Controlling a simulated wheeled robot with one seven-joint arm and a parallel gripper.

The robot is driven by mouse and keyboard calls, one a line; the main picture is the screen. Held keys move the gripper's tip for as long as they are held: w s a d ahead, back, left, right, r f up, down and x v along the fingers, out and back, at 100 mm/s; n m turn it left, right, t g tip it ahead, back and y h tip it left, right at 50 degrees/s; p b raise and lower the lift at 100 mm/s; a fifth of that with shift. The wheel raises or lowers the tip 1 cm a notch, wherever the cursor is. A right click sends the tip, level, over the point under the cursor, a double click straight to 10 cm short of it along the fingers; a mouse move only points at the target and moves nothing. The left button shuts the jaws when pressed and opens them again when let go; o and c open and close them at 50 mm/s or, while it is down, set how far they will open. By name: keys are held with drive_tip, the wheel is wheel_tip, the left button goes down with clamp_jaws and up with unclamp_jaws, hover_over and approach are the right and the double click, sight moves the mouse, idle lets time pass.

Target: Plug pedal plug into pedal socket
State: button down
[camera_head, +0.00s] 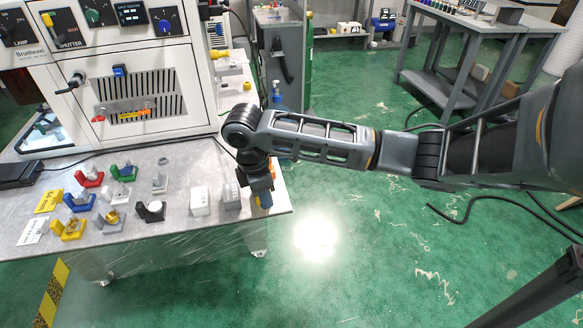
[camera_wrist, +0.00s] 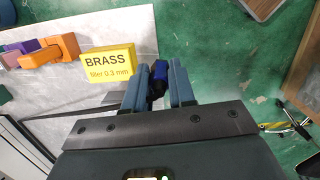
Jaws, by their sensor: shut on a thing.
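My gripper (camera_head: 264,198) is over the right end of the metal bench, pointing down. In the wrist view its two fingers (camera_wrist: 160,85) are closed on a small dark blue piece (camera_wrist: 158,80), which seems to be the pedal plug. A bit of blue shows below the fingers in the head view. A black pedal (camera_head: 18,173) lies at the bench's left end, and its cable (camera_head: 120,150) runs right along the machine's foot. The machine front has a blue fitting (camera_head: 119,71) and a black plug (camera_head: 75,81). I cannot tell which fitting is the pedal socket.
Several coloured holders (camera_head: 90,178) stand on the bench's left half. A white block (camera_head: 200,201) and a grey block (camera_head: 232,196) stand close left of my gripper. A yellow BRASS block (camera_wrist: 108,62) is near the fingers in the wrist view.

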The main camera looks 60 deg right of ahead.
drive_tip(key=w+a+f+m, duration=0.2)
drive_tip(key=a+m, duration=0.1)
drive_tip(key=a, duration=0.4)
drive_tip(key=w+a+f+m, duration=0.2)
drive_tip(key=a, duration=0.5)
drive_tip(key=w+a+f+m+y, duration=0.1)
drive_tip(key=w+a+f+m, duration=0.1)
drive_tip(key=a, duration=0.6)
drive_tip(key=shift+f+m+g, duration=0.4)
drive_tip(key=shift+m, duration=0.4)
